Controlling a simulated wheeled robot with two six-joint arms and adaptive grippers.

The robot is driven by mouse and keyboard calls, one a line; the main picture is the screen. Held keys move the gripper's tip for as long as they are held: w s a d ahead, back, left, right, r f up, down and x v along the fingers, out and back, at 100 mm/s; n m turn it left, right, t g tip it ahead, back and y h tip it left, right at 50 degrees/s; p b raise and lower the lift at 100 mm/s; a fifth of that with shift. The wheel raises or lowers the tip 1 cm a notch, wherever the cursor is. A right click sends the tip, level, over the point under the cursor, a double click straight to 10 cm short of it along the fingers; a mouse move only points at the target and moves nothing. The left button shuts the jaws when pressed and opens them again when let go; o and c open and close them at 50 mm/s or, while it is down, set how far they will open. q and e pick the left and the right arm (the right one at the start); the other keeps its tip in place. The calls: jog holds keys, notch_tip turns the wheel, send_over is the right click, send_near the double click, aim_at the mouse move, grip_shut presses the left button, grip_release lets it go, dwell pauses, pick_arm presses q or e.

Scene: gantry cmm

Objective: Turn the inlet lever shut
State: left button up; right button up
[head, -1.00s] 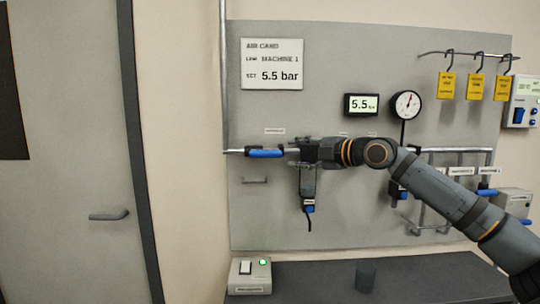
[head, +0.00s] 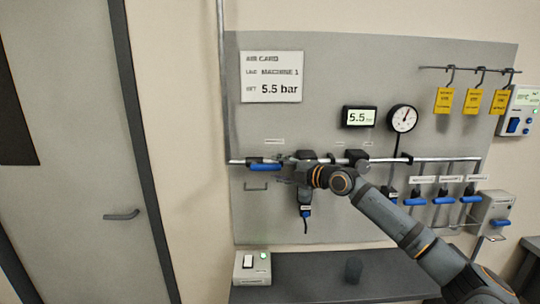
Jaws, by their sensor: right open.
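The inlet lever (head: 265,167) is a blue handle at the left end of the silver pipe on the grey panel. It lies about level, along the pipe and just under it. My right gripper (head: 284,180) is open and empty, just right of and slightly below the lever's right end. Its fingers are small and dark here, so I cannot tell whether they touch anything. My right wrist hides part of the unit under the pipe. My left gripper is not in view.
The pipe (head: 432,159) runs across the panel, with a dark hanging regulator or filter (head: 305,197) close to my gripper. A gauge (head: 402,118) and a display reading 5.5 (head: 358,117) sit above. Several blue levers hang at right. A dark shelf (head: 310,272) is below.

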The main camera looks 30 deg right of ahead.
aim_at(273, 167)
jog(key=p+x, duration=0.1)
jog(key=x, duration=0.2)
jog(key=shift+a+r+p, duration=0.1)
jog(key=shift+p, duration=0.3)
jog(key=shift+w+a+f, duration=0.2)
jog(key=shift+w+f, duration=0.05)
jog(key=shift+w, duration=0.2)
grip_shut()
